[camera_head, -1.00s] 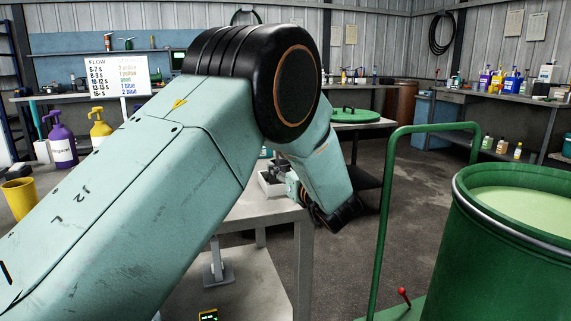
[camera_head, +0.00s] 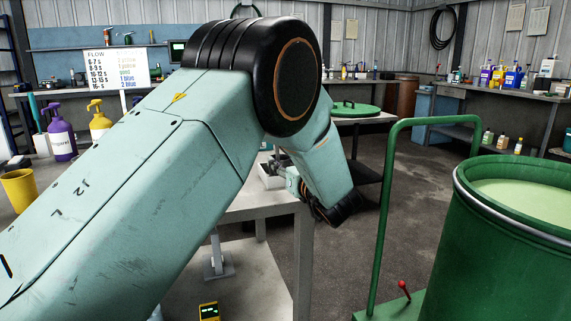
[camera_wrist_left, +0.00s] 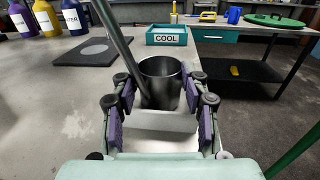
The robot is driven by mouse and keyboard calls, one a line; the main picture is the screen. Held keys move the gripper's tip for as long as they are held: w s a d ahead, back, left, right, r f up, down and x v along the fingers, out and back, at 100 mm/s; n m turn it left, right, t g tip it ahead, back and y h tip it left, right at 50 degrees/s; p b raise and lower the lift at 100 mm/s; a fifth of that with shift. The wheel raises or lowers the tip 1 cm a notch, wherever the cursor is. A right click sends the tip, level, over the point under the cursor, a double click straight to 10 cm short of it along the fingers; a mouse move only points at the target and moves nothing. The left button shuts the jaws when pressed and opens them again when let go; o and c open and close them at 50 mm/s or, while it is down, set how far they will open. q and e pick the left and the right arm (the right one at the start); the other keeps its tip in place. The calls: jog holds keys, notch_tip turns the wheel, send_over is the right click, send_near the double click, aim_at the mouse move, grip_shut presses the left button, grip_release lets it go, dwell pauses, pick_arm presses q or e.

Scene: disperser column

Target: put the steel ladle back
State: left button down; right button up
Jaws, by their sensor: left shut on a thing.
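The steel ladle shows in the left wrist view as a steel cup (camera_wrist_left: 160,82) with a long thin handle (camera_wrist_left: 118,45) slanting up to the left. Whether the handle is joined to the cup or stands in it, I cannot tell. My left gripper (camera_wrist_left: 158,88) has its purple-padded fingers on both sides of the cup and is shut on it. A white block or tray wall (camera_wrist_left: 160,122) lies just below, between the fingers. In the head view my left gripper (camera_head: 277,168) is small and partly hidden behind my forearm. My right gripper is out of view.
A teal COOL tray (camera_wrist_left: 166,36) and a dark square mat (camera_wrist_left: 97,50) lie on the bench beyond. Labelled bottles (camera_wrist_left: 45,18) stand at the left. A white tray (camera_head: 268,182) sits at the bench edge. A green drum (camera_head: 490,250) and green rail (camera_head: 381,215) stand at the right.

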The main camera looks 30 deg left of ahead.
pick_arm(q)
jog(key=c, duration=0.6)
grip_release()
jog(key=shift+c, duration=0.2)
jog(key=shift+o, duration=0.2)
jog(key=shift+f, duration=0.1)
